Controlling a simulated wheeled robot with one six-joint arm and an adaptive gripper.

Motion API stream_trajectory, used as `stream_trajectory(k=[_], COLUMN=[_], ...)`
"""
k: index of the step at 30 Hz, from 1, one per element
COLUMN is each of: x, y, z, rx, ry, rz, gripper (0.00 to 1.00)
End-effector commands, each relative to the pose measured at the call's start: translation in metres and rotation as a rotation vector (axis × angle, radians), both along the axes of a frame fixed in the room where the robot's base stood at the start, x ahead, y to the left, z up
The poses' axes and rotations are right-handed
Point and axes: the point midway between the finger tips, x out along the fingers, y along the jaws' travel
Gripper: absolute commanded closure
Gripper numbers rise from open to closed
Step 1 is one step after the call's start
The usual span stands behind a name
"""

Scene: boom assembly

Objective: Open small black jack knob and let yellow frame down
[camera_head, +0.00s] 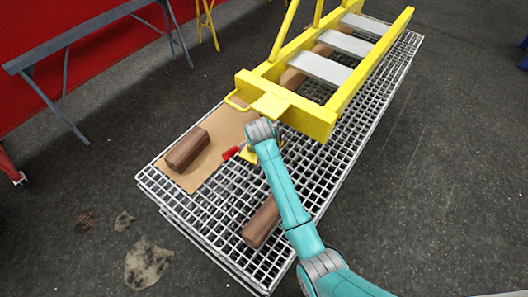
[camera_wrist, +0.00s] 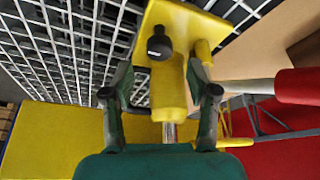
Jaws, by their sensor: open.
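The yellow frame (camera_head: 330,115) is a ladder-like boom part with pale rungs, raised at its near end above a grated platform. Under that end stands a yellow jack (camera_head: 249,155), mostly hidden by my wrist in the head view. In the wrist view, the jack (camera_wrist: 168,85) shows a yellow tube, a plate and a small round black knob (camera_wrist: 159,44). A red-handled lever (camera_wrist: 298,87) sticks out to the right; its red grip also shows in the head view (camera_head: 230,153). My gripper (camera_wrist: 160,78) is open, its fingers on either side of the jack tube, with the knob just beyond the fingertips. Contact cannot be told.
The grated platform (camera_head: 200,222) carries a cardboard sheet (camera_head: 215,130) and brown blocks (camera_head: 187,148), (camera_head: 262,222). A grey trestle (camera_head: 75,42) stands at the left by a red wall.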

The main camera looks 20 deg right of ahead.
Motion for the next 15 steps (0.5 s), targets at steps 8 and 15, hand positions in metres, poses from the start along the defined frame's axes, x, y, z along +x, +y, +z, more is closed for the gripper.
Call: stream_trajectory(k=[8, 15], x=[0.014, 0.017], y=[-0.006, -0.008], z=[-0.035, -0.044], rx=[-0.001, 0.000], ry=[0.001, 0.000], rz=[0.001, 0.000], gripper=[0.42, 0.42])
